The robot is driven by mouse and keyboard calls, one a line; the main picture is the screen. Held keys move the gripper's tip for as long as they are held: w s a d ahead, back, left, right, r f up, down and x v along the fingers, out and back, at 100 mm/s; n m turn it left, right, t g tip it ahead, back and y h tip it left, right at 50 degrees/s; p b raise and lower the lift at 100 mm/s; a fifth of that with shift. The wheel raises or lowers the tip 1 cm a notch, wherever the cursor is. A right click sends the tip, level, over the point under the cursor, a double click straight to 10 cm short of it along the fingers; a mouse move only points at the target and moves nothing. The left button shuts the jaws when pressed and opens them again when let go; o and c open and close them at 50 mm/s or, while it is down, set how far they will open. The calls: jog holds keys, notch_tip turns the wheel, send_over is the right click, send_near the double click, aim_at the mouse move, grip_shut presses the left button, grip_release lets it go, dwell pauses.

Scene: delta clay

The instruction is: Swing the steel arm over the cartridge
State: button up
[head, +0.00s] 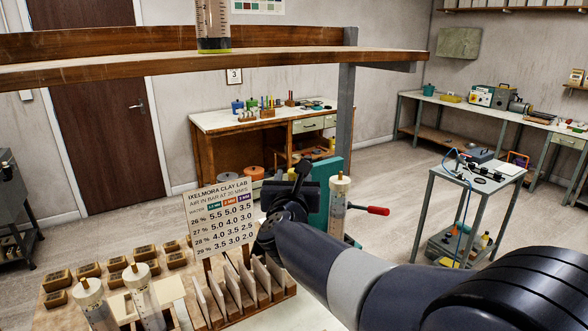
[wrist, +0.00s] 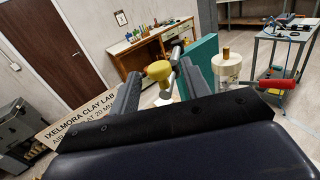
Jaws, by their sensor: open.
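My gripper (wrist: 160,76) is open in the wrist view, with one finger on each side of a round brass-coloured knob (wrist: 157,70). I cannot tell whether a finger touches it. A short bright steel bar (wrist: 175,56) shows just behind the knob, likely part of the steel arm; the rest is hidden. A clear cartridge with a white cap and brass top (wrist: 227,68) stands upright to the right of the right finger, apart from the knob. In the head view my gripper (head: 292,180) is dark and hides the knob; the cartridge (head: 338,206) stands just right of it.
A teal upright piece (head: 323,212) stands beside the cartridge, and a red handle (head: 377,210) sticks out right. A printed sign (head: 219,218) and wooden rack (head: 235,298) stand left of my arm. Two more capped cylinders (head: 147,304) are at front left. A shelf (head: 200,65) crosses above.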

jog(key=shift+w, duration=1.15)
jog(key=shift+c, duration=0.3)
grip_shut()
